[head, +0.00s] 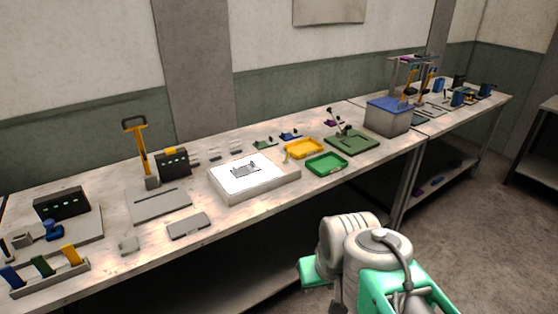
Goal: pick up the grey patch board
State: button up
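A flat grey board (189,226) with a pale rim lies near the front edge of the bench, left of a white lit box. It looks like the grey patch board, but I cannot be sure at this size. A small grey plate (240,171) with something on it lies on the lit box (262,189). My white and teal arm shows at the lower right, in front of the bench and well apart from these things. My gripper's fingers do not show.
A larger grey plate with a yellow-handled lever (137,140) stands behind the board. A green tray (326,164) and a yellow tray (303,147) lie right of the lit box. A slotted rack (50,279) stands at the front left. The floor is clear at right.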

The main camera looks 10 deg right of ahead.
aim_at(238, 173)
jog(key=i, duration=0.8)
jog(key=u, duration=1)
jog(key=i, duration=0.35)
jog(key=u, duration=0.35)
